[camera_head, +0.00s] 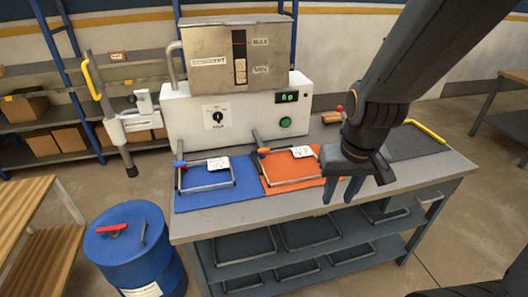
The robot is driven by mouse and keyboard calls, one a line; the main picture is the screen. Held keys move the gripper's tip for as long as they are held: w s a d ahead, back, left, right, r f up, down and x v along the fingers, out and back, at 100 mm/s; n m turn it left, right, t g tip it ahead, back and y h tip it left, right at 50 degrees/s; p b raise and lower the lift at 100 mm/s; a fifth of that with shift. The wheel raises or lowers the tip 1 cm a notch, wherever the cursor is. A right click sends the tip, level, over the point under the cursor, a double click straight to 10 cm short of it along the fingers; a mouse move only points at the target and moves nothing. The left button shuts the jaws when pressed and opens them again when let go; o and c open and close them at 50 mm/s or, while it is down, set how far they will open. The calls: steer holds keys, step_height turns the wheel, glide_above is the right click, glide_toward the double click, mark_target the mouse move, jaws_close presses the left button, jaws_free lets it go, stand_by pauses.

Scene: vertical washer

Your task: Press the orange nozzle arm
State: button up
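An orange mat (283,181) lies on the grey bench, with a metal tube frame on it. A thin metal arm (258,138) rises at the mat's back left corner, with an orange piece (263,151) at its lower end. This is the only orange-tipped arm I can make out; its exact shape is too small to tell. My gripper (341,191) points down over the bench's front edge, right of the orange mat and apart from the arm. Its two fingers are spread and empty. My gripper and wrist hide part of the mat's right side.
A white washer (240,115) with a metal hopper (236,52) stands behind the mats. A blue mat (216,199) with a similar frame lies left, a dark mat (413,143) right. A blue barrel (136,248) stands at the bench's left. The space before the bench looks clear.

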stand_by(0.3)
steer(key=shift+f+b, duration=0.3)
steer(key=shift+f, duration=0.05)
steer(key=c, duration=0.6)
steer(key=shift+g, duration=0.4)
step_height(320, 180, down, 5)
steer(key=b, duration=0.4)
steer(key=shift+w+f+b, duration=0.1)
steer(key=shift+f+b, duration=0.1)
steer(key=shift+b, duration=0.15)
jaws_close()
steer(key=shift+r, duration=0.1)
